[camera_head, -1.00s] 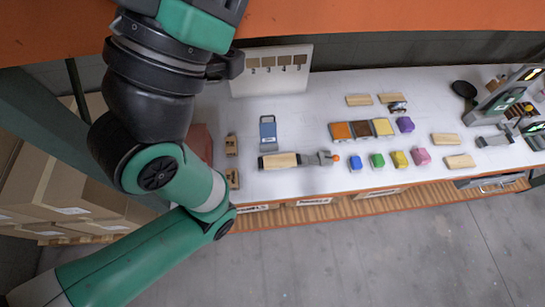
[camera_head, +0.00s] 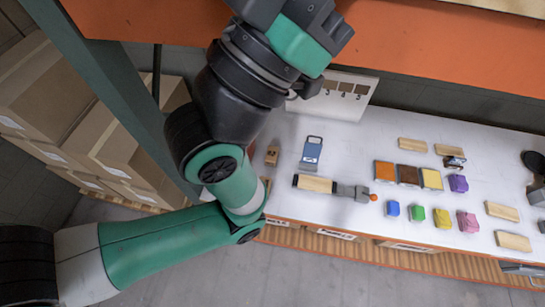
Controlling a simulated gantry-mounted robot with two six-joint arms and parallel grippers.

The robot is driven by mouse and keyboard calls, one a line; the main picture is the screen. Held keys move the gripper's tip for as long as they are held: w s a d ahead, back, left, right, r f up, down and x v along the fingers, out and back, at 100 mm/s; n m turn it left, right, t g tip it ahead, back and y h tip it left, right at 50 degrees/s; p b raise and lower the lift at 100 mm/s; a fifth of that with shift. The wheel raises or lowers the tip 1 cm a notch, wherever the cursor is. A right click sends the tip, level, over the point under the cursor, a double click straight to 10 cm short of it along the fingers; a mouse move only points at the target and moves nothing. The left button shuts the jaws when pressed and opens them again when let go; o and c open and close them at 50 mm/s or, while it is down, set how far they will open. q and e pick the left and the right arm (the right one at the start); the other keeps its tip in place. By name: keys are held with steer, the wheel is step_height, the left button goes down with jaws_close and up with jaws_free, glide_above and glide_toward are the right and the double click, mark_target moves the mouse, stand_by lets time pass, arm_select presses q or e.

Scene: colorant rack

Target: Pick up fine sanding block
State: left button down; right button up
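No label marks out the fine sanding block, so I cannot tell which block it is. On the white table, an orange (camera_head: 384,171), a brown (camera_head: 408,175) and a pale yellow block (camera_head: 431,179) lie in a row. Nearer the front edge are smaller blue (camera_head: 392,209), green (camera_head: 416,214), yellow (camera_head: 442,218) and pink (camera_head: 467,221) blocks. A purple block (camera_head: 458,183) is right of the row. Light wooden blocks (camera_head: 502,211) lie farther right and behind. My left arm crosses the left side; its fingers do not show. My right gripper is out of view.
A white panel (camera_head: 345,97) stands at the back. Cardboard boxes (camera_head: 50,85) are stacked left. An orange beam (camera_head: 440,50) crosses above.

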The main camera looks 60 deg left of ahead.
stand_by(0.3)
arm_select(q)
jaws_free()
stand_by(0.4)
